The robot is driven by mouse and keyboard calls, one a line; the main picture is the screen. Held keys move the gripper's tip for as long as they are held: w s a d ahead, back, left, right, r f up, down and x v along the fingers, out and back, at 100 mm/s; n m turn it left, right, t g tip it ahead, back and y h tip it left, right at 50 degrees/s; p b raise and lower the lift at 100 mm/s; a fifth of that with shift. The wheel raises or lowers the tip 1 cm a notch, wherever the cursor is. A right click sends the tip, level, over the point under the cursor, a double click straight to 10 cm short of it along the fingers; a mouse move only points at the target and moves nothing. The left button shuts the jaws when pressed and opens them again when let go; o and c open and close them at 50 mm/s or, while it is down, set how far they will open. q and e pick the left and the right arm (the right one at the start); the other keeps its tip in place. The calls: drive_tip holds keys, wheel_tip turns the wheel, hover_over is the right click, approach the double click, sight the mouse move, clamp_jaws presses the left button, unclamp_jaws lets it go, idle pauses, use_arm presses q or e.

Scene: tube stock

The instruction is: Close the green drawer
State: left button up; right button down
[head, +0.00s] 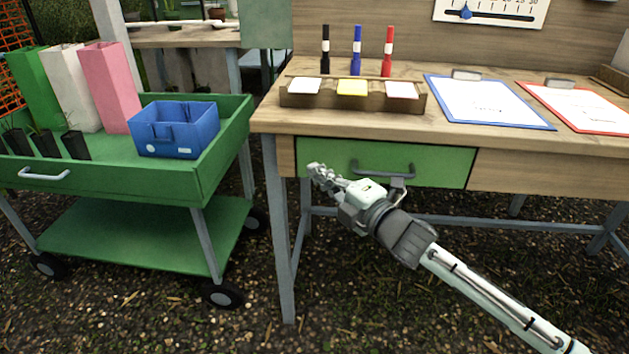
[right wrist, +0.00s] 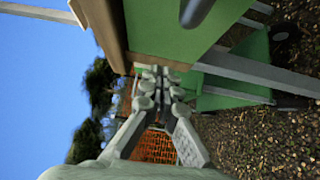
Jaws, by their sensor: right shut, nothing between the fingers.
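The green drawer (head: 440,165) is under the left part of the wooden table's top. Its front looks about level with the wooden front beside it; I cannot tell whether a small gap is left. Its dark grey bar handle (head: 375,172) is in front. My right gripper (head: 315,172) is shut and empty near the drawer's left end, pointing left; I cannot tell whether it touches the front. In the right wrist view, the shut fingers (right wrist: 157,85) are by the drawer front (right wrist: 165,30), and the handle (right wrist: 196,12) shows at the top. My left gripper is out of view.
The wooden table (head: 268,118) bears a wooden holder (head: 350,103) with cards, several markers (head: 357,50), a blue clipboard (head: 480,100) and a red clipboard (head: 575,105). A green cart (head: 110,175) with a blue bin (head: 175,130) stands at the left. Gravel ground in front is clear.

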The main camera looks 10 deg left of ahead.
drive_tip(key=v, duration=1)
drive_tip(key=s+d+f+m+g+h, duration=0.1)
drive_tip(key=s+d+f+m+h, duration=0.2)
drive_tip(key=d+f+m+h, duration=0.95)
drive_tip(key=s+d+f+m+g+h, duration=0.1)
drive_tip(key=s+d+f+m+g, duration=0.3)
drive_tip(key=s+f, duration=0.6)
drive_tip(key=s+d+f+m+g, duration=0.4)
drive_tip(key=s+d+f+m, duration=0.5)
drive_tip(key=s+f, duration=0.2)
drive_tip(key=s, duration=0.2)
drive_tip(key=shift+s+d+g+h, duration=0.25)
drive_tip(key=shift+d+g+h, duration=0.05)
drive_tip(key=shift+g+h, duration=0.1)
